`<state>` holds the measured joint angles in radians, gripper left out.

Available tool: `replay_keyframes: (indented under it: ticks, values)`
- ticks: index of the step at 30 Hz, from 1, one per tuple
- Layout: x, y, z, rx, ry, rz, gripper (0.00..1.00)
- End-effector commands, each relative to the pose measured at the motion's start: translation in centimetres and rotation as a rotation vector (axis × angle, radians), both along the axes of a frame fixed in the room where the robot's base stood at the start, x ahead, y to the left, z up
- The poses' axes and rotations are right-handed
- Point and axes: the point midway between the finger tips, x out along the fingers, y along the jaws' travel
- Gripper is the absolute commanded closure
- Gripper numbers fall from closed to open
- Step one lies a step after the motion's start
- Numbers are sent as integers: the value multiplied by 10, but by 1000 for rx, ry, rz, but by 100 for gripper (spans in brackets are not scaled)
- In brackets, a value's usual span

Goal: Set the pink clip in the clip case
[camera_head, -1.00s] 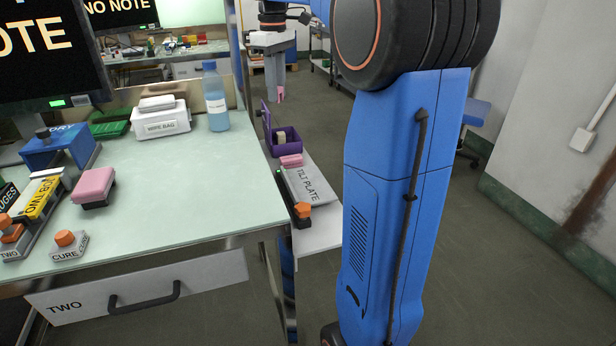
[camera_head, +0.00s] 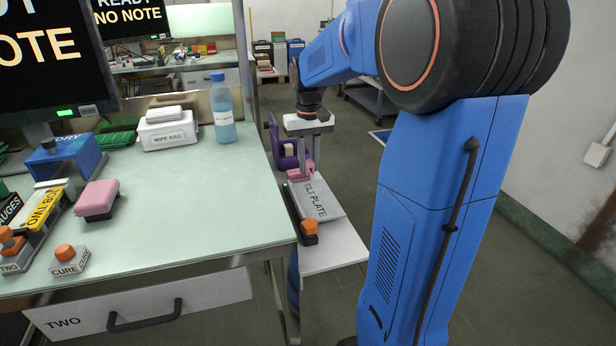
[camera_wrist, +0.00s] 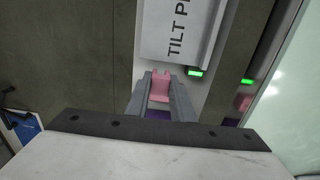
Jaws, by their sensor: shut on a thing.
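My gripper (camera_head: 308,168) is shut on the pink clip (camera_wrist: 160,88), which shows between the fingertips in the wrist view. In the head view the gripper points down at the far end of the side shelf, and pink shows at its fingertips; I cannot tell there how much of it is the clip. The purple clip case (camera_head: 288,162) has its lid up and a pale block inside. It stands just behind and left of the fingers, partly hidden by them. Purple also shows between the fingers in the wrist view. Contact between clip and case cannot be made out.
A grey tilt plate (camera_head: 318,200) lies on the white shelf (camera_head: 335,250), in front of the gripper. Beside it is a dark bar with an orange knob (camera_head: 310,228). The bench (camera_head: 190,200) at left holds a blue bottle (camera_head: 222,110) and a pink-topped block (camera_head: 97,198).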

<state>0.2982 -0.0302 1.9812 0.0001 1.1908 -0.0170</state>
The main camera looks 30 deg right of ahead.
Motion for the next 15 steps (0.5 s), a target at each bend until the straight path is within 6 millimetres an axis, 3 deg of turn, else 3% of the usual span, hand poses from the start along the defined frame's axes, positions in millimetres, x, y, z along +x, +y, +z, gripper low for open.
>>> replay_keyframes:
  ticks: [15]
  values:
    - [0, 0, -43, 0, 0, 1, 100]
